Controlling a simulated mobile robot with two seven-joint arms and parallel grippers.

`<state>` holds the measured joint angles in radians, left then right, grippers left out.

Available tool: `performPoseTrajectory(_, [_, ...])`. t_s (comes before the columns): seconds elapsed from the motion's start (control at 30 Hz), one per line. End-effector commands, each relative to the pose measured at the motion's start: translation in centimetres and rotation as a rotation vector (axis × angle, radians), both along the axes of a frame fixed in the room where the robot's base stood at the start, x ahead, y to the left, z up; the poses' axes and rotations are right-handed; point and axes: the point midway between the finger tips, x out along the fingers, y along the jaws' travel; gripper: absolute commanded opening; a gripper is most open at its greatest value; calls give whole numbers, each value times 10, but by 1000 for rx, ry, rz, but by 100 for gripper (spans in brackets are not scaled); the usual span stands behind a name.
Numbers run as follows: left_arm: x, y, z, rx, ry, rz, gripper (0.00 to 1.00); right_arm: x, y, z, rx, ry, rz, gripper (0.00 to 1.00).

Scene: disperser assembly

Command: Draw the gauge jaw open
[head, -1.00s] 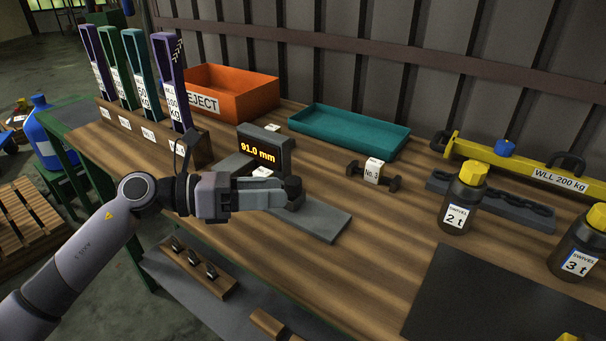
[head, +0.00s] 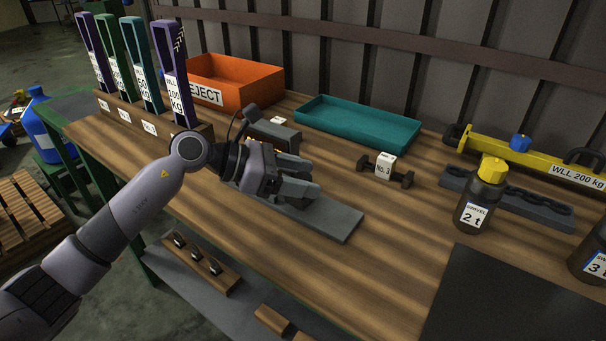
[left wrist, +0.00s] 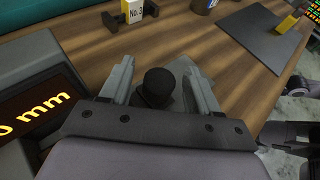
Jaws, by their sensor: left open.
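The gauge stands on the bench, with a grey base plate (head: 335,222) and a dark display box (head: 272,132) behind my left gripper (head: 312,183). In the head view my arm and gripper hide most of the display and the jaw. In the left wrist view the display (left wrist: 35,115) is cut off and shows only a last digit and "mm". A round black knob (left wrist: 159,84) is between the two open fingers of my left gripper (left wrist: 163,75), with a gap to each finger. My right gripper is not in view.
A teal tray (head: 360,128) and an orange reject bin (head: 235,85) stand behind the gauge. A dark test piece marked No. 3 (head: 384,168) lies to the right. Sling links stand in a wooden rack (head: 140,128) at left. Free wood lies right of the plate.

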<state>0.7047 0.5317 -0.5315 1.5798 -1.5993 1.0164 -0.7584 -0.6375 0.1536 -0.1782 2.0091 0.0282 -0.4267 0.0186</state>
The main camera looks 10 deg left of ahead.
Motion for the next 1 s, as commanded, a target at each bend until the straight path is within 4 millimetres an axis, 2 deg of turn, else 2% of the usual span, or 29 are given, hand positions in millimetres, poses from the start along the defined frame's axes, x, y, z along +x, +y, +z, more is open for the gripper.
performPoseTrajectory(0.33, [2,-4,-2,-1,0,0,61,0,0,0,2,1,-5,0])
performPoseTrajectory(0.5, [2,-4,-2,-1,0,0,6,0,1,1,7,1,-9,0])
performPoseTrajectory(0.53, [2,-4,-2,-1,0,0,0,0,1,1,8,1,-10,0])
performPoseTrajectory(0.67, [0,-7,-1,-1,0,-1,0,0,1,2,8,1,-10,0])
performPoseTrajectory(0.9, [-16,-46,0,0,1,-4,0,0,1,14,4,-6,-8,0])
performPoseTrajectory(1.0, [-20,-57,0,-2,1,-4,0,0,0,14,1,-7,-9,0])
